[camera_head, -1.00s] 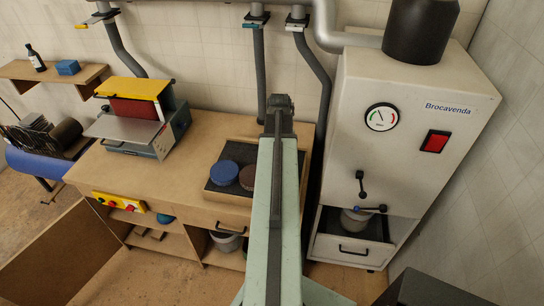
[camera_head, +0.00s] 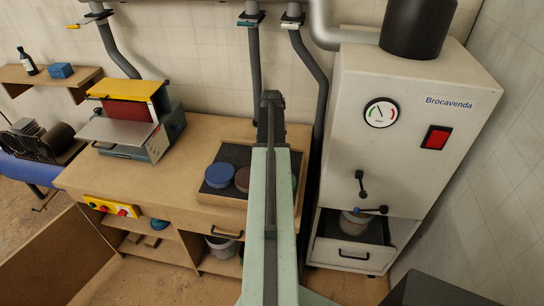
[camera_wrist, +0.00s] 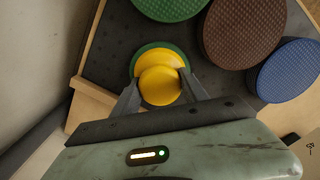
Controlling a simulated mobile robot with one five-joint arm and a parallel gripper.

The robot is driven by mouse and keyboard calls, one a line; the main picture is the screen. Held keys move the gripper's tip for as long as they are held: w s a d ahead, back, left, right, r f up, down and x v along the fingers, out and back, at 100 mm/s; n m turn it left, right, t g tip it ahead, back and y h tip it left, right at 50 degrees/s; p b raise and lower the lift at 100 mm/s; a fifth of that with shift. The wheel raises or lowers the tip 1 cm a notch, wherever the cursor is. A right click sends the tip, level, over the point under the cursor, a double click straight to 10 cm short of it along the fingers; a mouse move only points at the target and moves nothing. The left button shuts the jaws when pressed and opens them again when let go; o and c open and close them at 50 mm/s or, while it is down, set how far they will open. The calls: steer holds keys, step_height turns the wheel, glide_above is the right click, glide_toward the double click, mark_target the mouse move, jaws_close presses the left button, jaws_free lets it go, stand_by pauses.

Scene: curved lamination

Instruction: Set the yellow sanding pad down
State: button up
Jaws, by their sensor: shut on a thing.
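The yellow sanding pad (camera_wrist: 160,86) shows in the wrist view as a round yellow knob over a wider yellow disc with a green rim. My gripper (camera_wrist: 163,82) is shut on it, one finger on each side. The pad is over the dark lining of a wooden tray (camera_wrist: 92,101), near a corner. I cannot tell whether its underside touches the lining. In the head view my arm hides the pad and gripper; the tray (camera_head: 226,198) is on the workbench.
In the wrist view, a green disc (camera_wrist: 170,7), a brown disc (camera_wrist: 243,30) and a blue disc (camera_wrist: 290,72) lie in the tray beyond and right of the pad. A sanding machine (camera_head: 130,120) stands left on the bench. A tall grey cabinet (camera_head: 400,165) stands close on the right.

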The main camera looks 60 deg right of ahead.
steer(key=o, duration=0.8)
steer(key=shift+f, duration=0.1)
steer(key=shift+c, duration=0.2)
steer(key=o, duration=0.4)
step_height(320, 180, up, 12)
steer(key=p, duration=1.2)
steer(key=shift+r, duration=0.25)
